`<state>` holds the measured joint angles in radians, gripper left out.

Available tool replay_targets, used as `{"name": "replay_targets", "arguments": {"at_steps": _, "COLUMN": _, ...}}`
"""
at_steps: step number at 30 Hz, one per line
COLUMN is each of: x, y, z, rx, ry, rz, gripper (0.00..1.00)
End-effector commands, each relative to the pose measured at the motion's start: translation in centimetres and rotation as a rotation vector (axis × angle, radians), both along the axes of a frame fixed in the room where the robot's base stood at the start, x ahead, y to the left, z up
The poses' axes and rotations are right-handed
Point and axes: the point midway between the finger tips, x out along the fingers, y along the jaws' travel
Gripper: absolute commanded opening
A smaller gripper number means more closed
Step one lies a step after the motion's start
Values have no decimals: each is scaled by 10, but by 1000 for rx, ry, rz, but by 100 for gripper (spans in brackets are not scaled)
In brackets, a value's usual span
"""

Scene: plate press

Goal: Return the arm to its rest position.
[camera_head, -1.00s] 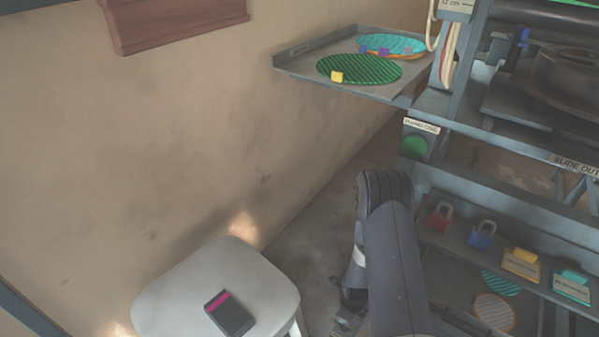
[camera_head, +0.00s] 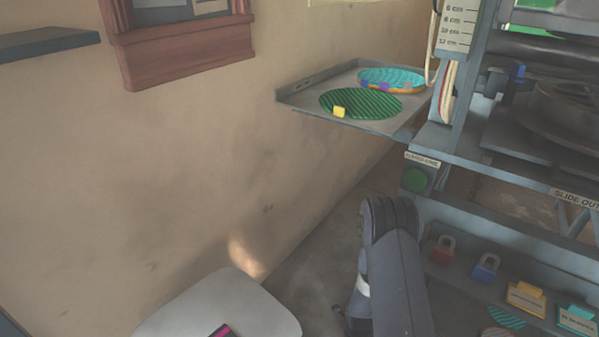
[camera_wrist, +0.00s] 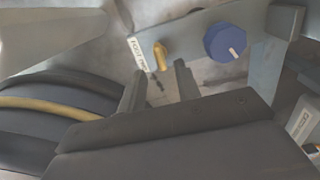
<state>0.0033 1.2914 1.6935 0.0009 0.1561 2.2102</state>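My arm (camera_head: 392,268) rises from the bottom of the head view, folded at the elbow, beside the press frame. My gripper is hidden in that view. In the wrist view my gripper (camera_wrist: 158,84) shows two dark fingers standing apart with nothing between them. Beyond the fingers are a blue round knob (camera_wrist: 225,42) and a small brass lever (camera_wrist: 160,56) on a grey bar with a label. The fingers look apart from both.
A side tray (camera_head: 300,101) holds a green disc (camera_head: 375,104) and a turquoise disc (camera_head: 392,78). A white stool (camera_head: 270,312) stands below left.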

Motion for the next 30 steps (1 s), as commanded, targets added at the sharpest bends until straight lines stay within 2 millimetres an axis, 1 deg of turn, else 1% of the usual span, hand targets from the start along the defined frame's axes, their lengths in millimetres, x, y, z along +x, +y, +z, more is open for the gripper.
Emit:
{"name": "replay_targets", "arguments": {"at_steps": 1, "x": 1, "y": 0, "z": 17, "rx": 0, "ry": -2, "rz": 0, "gripper": 32}}
{"name": "replay_targets", "arguments": {"at_steps": 9, "x": 0, "y": 0, "z": 71, "rx": 0, "ry": -1, "rz": 0, "gripper": 32}}
{"name": "replay_targets", "arguments": {"at_steps": 11, "x": -2, "y": 0, "z": 46, "rx": 1, "ry": 6, "rz": 0, "gripper": 32}}
{"name": "replay_targets", "arguments": {"at_steps": 12, "x": -1, "y": 0, "z": 37, "rx": 0, "ry": 5, "rz": 0, "gripper": 32}}
{"name": "replay_targets", "arguments": {"at_steps": 25, "x": -1, "y": 0, "z": -50, "rx": 0, "ry": 4, "rz": 0, "gripper": 32}}
{"name": "replay_targets", "arguments": {"at_steps": 27, "x": 0, "y": 0, "z": -43, "rx": 0, "ry": 0, "rz": 50, "gripper": 32}}
{"name": "replay_targets", "arguments": {"at_steps": 30, "x": 0, "y": 0, "z": -43, "rx": 0, "ry": 0, "rz": 136, "gripper": 32}}
